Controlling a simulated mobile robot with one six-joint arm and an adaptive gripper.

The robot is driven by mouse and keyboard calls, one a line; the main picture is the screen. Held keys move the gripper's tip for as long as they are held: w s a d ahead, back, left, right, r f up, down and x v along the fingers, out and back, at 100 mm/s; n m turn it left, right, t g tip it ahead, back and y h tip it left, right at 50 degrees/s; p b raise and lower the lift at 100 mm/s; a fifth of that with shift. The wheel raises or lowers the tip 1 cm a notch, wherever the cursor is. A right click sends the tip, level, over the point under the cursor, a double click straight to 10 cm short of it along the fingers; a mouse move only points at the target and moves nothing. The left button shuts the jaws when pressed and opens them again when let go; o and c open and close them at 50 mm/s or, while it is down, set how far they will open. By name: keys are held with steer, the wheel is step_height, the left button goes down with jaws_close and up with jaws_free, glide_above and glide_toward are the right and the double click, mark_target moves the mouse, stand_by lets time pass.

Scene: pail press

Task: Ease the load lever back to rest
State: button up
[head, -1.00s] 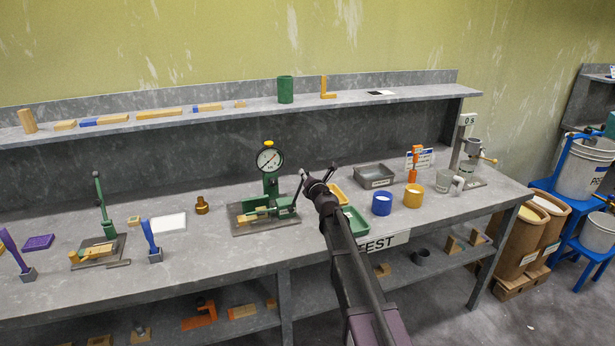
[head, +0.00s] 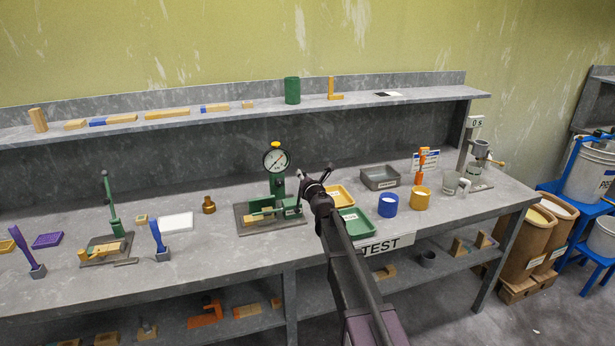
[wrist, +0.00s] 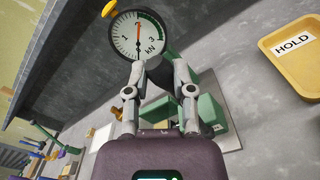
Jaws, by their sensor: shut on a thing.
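The green test press (head: 277,185) stands on a grey base plate on the bench, with a round white dial gauge (head: 276,160) on top. In the wrist view the gauge (wrist: 140,35) is marked in kN, and its needle points up near the middle of the scale. My gripper (head: 315,170) is at the right side of the press. In the wrist view my gripper (wrist: 152,70) is shut on the load lever (wrist: 160,74), whose dark end shows between the fingers. The rest of the lever is largely hidden by my fingers and wrist.
A yellow HOLD tray (wrist: 298,60) lies right of the press; in the head view the yellow tray (head: 340,188) is partly behind my arm. A green tray (head: 352,228), a grey tray (head: 380,178) and a blue cup (head: 388,206) stand further right. A brass weight (head: 208,206) stands left.

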steer(key=shift+s+a+r, duration=0.1)
steer(key=shift+s+a, duration=0.05)
steer(key=shift+a, duration=0.5)
steer(key=shift+s+a, duration=0.2)
steer(key=shift+a, duration=0.4)
steer(key=o, duration=0.9)
steer(key=v, duration=1.2)
